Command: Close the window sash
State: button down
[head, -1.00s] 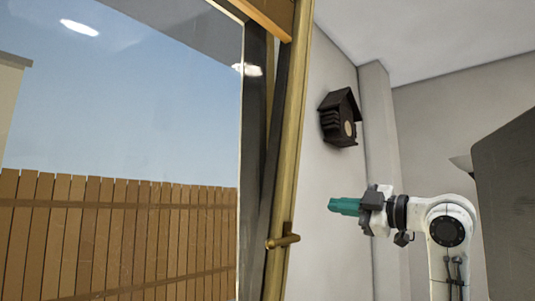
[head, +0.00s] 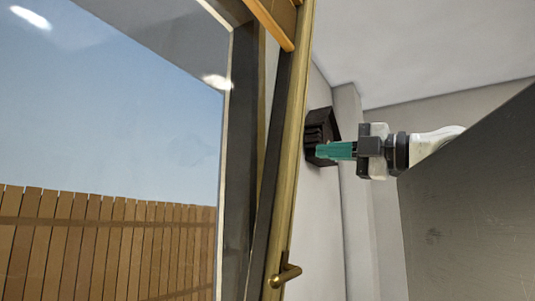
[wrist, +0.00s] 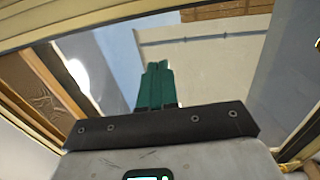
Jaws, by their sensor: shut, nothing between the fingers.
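The window sash (head: 289,150) shows in the head view as a tall, slightly tilted golden edge with dark framing beside it. It stands at an angle to the dark window frame (head: 240,120), so it looks ajar. A brass handle (head: 285,275) sits low on its edge. My gripper (head: 324,150), with teal fingers, points left toward the sash edge from the right. A small gap shows between them in the picture; true depth is unclear. The fingers are together and empty. In the wrist view my gripper (wrist: 157,68) points at glass, with golden frame edges around it.
A dark birdhouse (head: 321,125) hangs on the wall behind my gripper and is partly covered by it. A large grey panel (head: 475,210) fills the lower right and hides part of my arm. A wooden fence (head: 100,245) stands outside the glass.

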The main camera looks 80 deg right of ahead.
jog(key=p, duration=0.5)
send_near(258, 150)
jog(key=x, duration=0.5)
jog(key=shift+w+d+r, duration=0.1)
jog(key=shift+d+r, duration=0.05)
jog(key=shift+d, duration=0.05)
jog(key=shift+w+d, duration=0.25)
jog(key=shift+w, duration=0.45)
jog(key=shift+a, duration=0.1)
